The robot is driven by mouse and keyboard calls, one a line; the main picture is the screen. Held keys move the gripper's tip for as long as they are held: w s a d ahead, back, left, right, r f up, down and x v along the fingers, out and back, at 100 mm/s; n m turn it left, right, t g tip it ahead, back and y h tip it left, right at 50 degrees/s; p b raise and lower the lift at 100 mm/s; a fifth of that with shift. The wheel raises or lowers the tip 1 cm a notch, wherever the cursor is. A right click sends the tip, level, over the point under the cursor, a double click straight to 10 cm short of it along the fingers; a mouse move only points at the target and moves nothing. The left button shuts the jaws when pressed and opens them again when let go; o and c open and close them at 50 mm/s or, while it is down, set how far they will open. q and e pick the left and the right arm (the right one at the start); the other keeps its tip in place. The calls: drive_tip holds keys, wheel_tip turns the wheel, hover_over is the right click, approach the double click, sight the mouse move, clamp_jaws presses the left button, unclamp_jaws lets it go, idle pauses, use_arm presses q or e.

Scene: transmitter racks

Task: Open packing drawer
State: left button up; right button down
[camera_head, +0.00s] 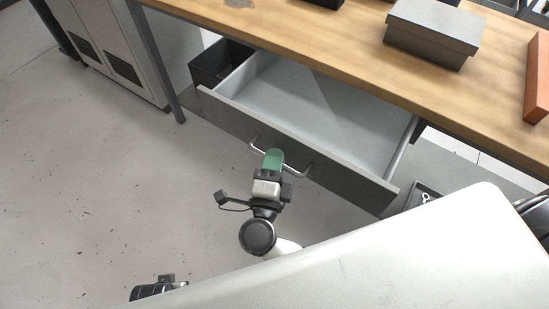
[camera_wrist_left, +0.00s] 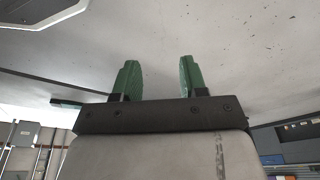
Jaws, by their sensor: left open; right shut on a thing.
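The packing drawer (camera_head: 228,112) has a dark grey front and a pale grey inside. It is pulled well out from under the wooden table, and its inside looks empty. Its silver bar handle (camera_head: 296,174) runs across the front. My right gripper (camera_head: 273,160), with green fingers, is shut on the handle near its middle; the fingers hide part of the bar. My left gripper (camera_wrist_left: 155,80) shows in the left wrist view with its two green fingers spread and nothing between them, away from the drawer.
The wooden tabletop (camera_head: 330,40) holds a grey lidded box (camera_head: 432,35) and an orange block (camera_head: 538,80). A black bin (camera_head: 215,65) stands left of the drawer under the table. A pale vented cabinet (camera_head: 110,45) stands further left. The floor (camera_head: 110,170) in front is clear.

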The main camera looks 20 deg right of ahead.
drive_tip(key=shift+s+a, duration=0.2)
drive_tip(key=shift+a, duration=0.05)
use_arm(q)
drive_tip(key=shift+s+f+p, duration=0.25)
drive_tip(key=shift+f+p, duration=0.05)
drive_tip(key=shift+f, duration=0.7)
use_arm(e)
drive_tip(key=s+a, duration=0.4)
drive_tip(key=a, duration=0.1)
drive_tip(key=c, duration=1.2)
unclamp_jaws()
use_arm(q)
drive_tip(key=shift+r, duration=0.6)
use_arm(e)
drive_tip(key=v, duration=0.7)
drive_tip(key=shift+s+a+f, duration=0.15)
drive_tip(key=shift+s, duration=0.05)
